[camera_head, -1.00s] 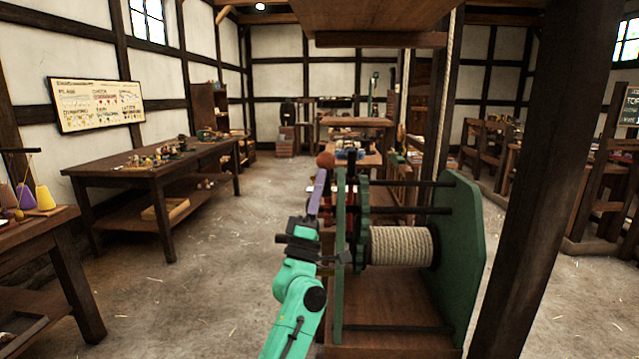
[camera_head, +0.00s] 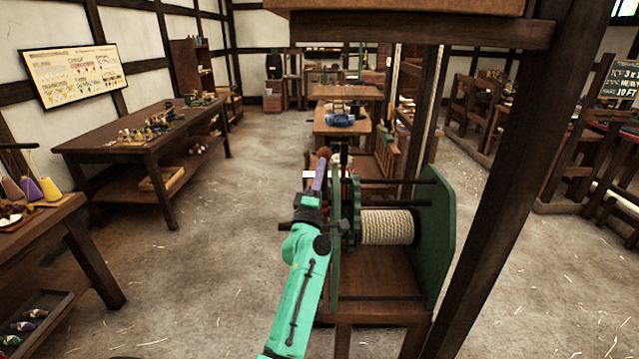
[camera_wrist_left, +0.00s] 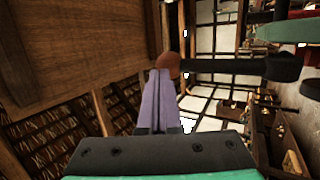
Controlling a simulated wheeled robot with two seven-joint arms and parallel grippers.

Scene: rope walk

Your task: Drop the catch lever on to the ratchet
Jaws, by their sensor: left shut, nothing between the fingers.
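A winch with green side plates (camera_head: 437,235) stands right of centre in the head view, with rope wound on its drum (camera_head: 388,227). The green toothed ratchet (camera_head: 354,212) sits at the drum's left end. A reddish-brown knob (camera_head: 324,153) shows above the winch's left side; in the wrist view the knob (camera_wrist_left: 168,66) is joined to a black bar (camera_wrist_left: 225,67), which looks like the catch lever. My left gripper (camera_head: 319,174) has purple fingers, shut and empty, with tips close beside the knob; contact is unclear. The lever's meeting with the ratchet is hidden. My right gripper is out of view.
A thick dark post (camera_head: 510,170) stands just right of the winch, and a wooden beam (camera_head: 410,35) crosses overhead. A workbench (camera_head: 150,145) stands along the left wall. A table with a blue item (camera_head: 340,120) is behind the winch. The floor left of my arm is clear.

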